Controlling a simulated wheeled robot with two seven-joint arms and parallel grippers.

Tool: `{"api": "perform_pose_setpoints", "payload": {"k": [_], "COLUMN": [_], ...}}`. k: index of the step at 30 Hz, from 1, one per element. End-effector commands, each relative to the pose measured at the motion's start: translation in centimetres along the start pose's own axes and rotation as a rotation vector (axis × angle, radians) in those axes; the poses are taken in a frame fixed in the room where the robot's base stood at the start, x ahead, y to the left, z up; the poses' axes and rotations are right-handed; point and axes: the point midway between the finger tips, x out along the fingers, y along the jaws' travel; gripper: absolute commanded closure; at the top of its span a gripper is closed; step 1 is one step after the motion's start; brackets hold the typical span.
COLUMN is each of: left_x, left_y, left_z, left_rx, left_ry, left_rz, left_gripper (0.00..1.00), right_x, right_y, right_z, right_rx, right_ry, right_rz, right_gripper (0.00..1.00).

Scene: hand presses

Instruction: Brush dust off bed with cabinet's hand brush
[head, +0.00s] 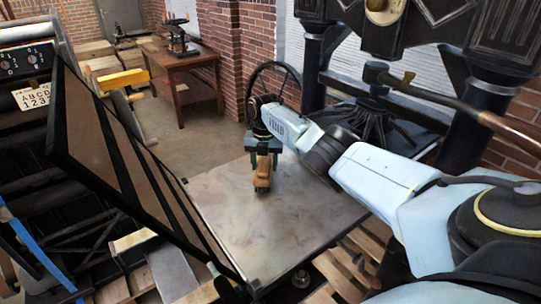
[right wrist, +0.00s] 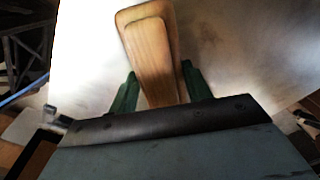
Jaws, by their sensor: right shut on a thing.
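The hand brush (head: 262,180) has a brown wooden body and hangs from my right gripper (head: 263,160) over the far middle of the press bed. In the right wrist view the green fingers stand on either side of the pale wooden brush (right wrist: 150,55). The bed (head: 300,220) is a flat grey plate with faint brownish smudges; I cannot tell which are dust. The brush's underside is hidden, so I cannot tell whether it touches the bed. The bed also fills much of the right wrist view (right wrist: 245,50). My left gripper is not in view. No cabinet can be clearly made out.
A dark-framed panel (head: 125,160) stands tilted along the bed's left edge. The black press (head: 465,75) rises behind the bed at the right, with a long wooden-handled lever (head: 480,115). A wooden table (head: 180,65) stands farther back. Open floor lies between.

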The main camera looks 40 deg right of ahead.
Motion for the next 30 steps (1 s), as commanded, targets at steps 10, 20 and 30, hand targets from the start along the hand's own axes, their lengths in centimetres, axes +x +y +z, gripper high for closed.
{"api": "perform_pose_setpoints", "payload": {"k": [10,20,30], "left_x": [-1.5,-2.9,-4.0], "left_y": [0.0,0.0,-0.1], "left_z": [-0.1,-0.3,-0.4], "left_rx": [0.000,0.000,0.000], "left_ry": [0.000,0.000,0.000], "left_rz": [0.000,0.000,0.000], "left_gripper": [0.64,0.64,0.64], "right_x": [0.0,-0.1,-0.2], "right_y": [1.3,3.0,4.6], "right_z": [-1.4,-2.9,-4.3], "right_rx": [-0.005,-0.003,-0.005], "right_ry": [0.008,0.005,0.005], "right_rz": [-0.002,-0.001,-0.001], "right_gripper": [0.69,0.69,0.69]}}
